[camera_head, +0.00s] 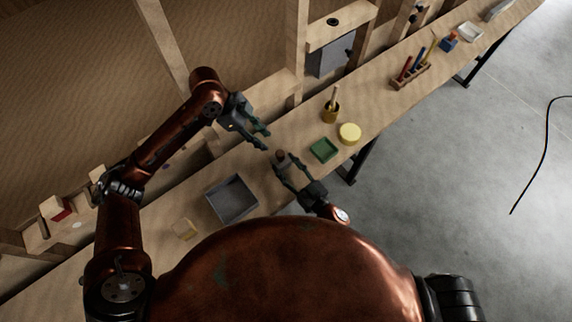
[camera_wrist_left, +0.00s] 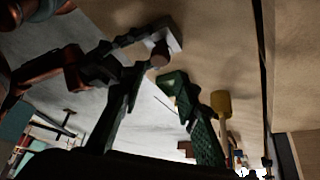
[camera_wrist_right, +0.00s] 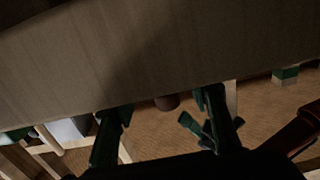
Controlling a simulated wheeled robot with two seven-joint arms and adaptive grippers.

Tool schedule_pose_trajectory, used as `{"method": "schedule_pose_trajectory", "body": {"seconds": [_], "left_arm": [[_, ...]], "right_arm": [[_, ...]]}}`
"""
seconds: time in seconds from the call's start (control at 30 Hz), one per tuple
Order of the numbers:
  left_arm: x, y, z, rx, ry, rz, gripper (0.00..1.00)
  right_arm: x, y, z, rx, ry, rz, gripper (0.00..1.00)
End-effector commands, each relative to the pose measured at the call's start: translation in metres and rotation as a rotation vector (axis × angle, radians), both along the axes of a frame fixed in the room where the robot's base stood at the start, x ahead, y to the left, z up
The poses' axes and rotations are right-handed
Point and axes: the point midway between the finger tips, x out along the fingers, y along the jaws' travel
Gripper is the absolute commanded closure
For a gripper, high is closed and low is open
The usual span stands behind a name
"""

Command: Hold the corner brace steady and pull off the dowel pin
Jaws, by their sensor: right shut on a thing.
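My right gripper (camera_head: 290,168) is low over the bench and shut on the corner brace, which is mostly hidden between its fingers. A short brown cylinder, which looks like the dowel pin (camera_head: 281,153), shows at the fingertips. It also shows in the left wrist view (camera_wrist_left: 158,54) and, between the right fingers, in the right wrist view (camera_wrist_right: 167,102). My left gripper (camera_head: 262,138) is open and empty, just up and left of the pin, apart from it. In the left wrist view its two fingers (camera_wrist_left: 155,85) stand wide apart, with the pin beyond them.
A grey tray (camera_head: 213,207) lies left of my right gripper. A rack of coloured tools (camera_head: 407,78) is further along. Wooden posts stand behind the bench.

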Motion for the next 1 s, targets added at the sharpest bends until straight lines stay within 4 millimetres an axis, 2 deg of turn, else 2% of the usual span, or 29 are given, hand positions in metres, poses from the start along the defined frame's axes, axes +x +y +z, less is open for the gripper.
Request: {"method": "schedule_pose_trajectory", "body": {"seconds": [0.27,0.4,0.53,0.8,1.0], "left_arm": [[0.0,0.0,0.0,0.0,0.0,0.0,0.71],[-0.001,-0.003,0.0,0.01,0.009,0.01,0.61],[-0.003,-0.017,0.0,0.06,0.046,0.067,0.61],[-0.012,-0.052,-0.008,0.289,0.139,0.363,0.61],[-0.011,-0.059,-0.015,0.43,0.138,0.606,0.61]], "right_arm": [[0.0,0.0,0.0,0.0,0.0,0.0,0.89],[0.0,0.0,0.0,0.0,0.0,0.0,0.89],[0.0,0.0,0.0,0.0,0.0,0.0,0.89],[0.0,0.0,0.0,0.0,0.0,0.0,0.89],[0.0,0.0,0.0,0.0,0.0,0.0,0.89]]}}
